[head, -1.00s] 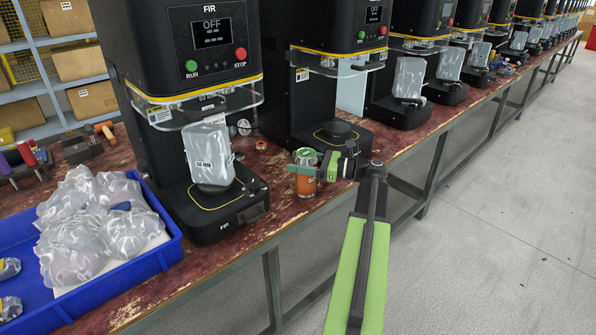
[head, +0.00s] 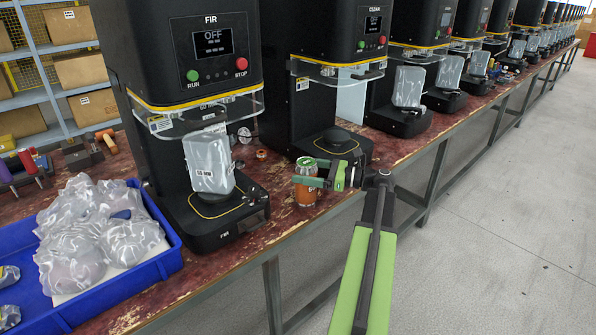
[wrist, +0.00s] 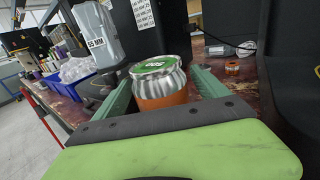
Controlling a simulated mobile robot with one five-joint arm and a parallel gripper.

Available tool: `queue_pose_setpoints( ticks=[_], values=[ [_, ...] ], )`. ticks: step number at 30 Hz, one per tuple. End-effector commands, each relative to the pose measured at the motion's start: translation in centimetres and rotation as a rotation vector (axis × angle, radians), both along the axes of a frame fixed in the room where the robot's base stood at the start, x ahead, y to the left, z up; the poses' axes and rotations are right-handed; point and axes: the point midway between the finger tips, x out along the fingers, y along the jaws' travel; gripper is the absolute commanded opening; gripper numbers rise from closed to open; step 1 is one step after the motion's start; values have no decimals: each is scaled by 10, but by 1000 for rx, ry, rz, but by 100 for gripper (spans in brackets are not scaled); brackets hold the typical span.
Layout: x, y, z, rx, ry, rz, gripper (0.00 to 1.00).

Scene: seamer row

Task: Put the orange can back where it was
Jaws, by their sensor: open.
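The orange can (head: 305,187), with a green top, stands upright on the red worn bench (head: 281,212) between the FIR machine and the machine to its right. My gripper (head: 310,183) is open at the can, with its green fingers on either side of it. In the wrist view the can (wrist: 161,84) sits between the two spread fingers, with its silver rim and green lid in sight. The can's lower part is hidden by my gripper's body in the wrist view.
Another seamer (head: 335,145) stands behind right. A blue tray (head: 172,258) of bagged items is at left. The aisle floor at right is clear.

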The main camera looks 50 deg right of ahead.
Motion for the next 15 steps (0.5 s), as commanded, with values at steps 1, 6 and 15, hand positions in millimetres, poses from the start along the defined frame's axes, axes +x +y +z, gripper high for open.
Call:
queue_pose_setpoints(
  ticks=[1,6,15],
  values=[
    [-12,-9,0,0,0,-5,84],
    [-50,-30,0,0,0,-5,84],
    [-85,-49,0,0,0,-1,84]
  ],
)
